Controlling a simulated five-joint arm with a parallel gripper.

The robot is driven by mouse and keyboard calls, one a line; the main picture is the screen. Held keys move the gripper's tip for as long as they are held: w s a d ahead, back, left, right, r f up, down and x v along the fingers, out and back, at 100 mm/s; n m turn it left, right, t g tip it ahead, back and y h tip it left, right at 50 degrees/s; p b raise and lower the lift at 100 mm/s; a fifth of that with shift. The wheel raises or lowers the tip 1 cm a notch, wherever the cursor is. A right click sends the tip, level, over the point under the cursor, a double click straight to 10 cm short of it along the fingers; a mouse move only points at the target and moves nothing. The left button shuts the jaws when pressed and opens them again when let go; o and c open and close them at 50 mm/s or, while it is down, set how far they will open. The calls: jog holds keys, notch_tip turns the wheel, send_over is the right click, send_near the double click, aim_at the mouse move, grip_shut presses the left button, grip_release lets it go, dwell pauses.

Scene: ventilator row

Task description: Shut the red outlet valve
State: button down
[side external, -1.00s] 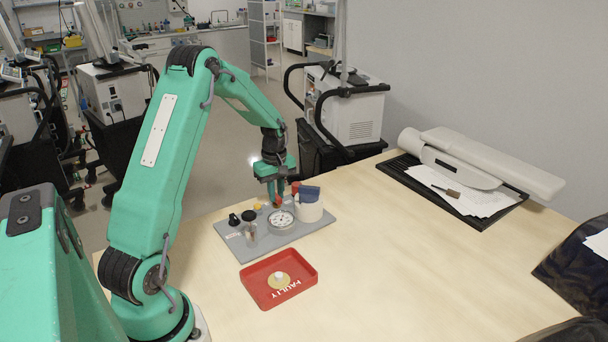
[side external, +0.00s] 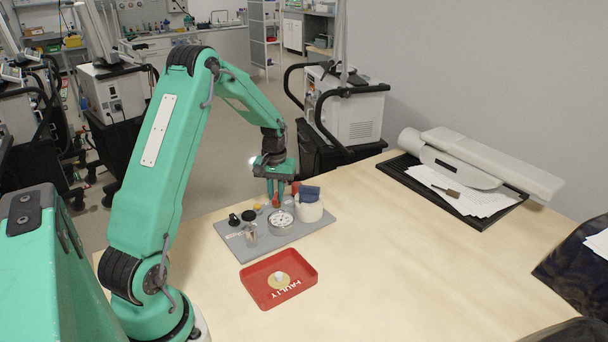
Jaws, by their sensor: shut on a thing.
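A grey board (side external: 318,222) on the wooden table carries several fittings. The small red valve (side external: 275,203) sits near its back edge, behind the round white gauge (side external: 281,221). My gripper (side external: 276,196) points down over it, with its green fingers shut on the valve's red handle. The fingers hide much of the handle, so I cannot tell its exact angle.
A yellow knob (side external: 258,207), a black knob (side external: 234,220) and a clear jar (side external: 251,238) stand left of the gauge. A white cylinder (side external: 309,212) with a blue part on top is close on the right. The red FAULTY tray (side external: 305,263) holds a pale disc in front.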

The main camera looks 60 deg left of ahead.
aim_at(276, 195)
jog(key=m, duration=0.4)
jog(key=shift+r+m, duration=0.1)
jog(key=shift+m, duration=0.3)
jog(key=m, duration=0.4)
jog(key=shift+w, duration=0.1)
jog(key=c, duration=1.4)
grip_release()
jog(key=shift+r, duration=3.85)
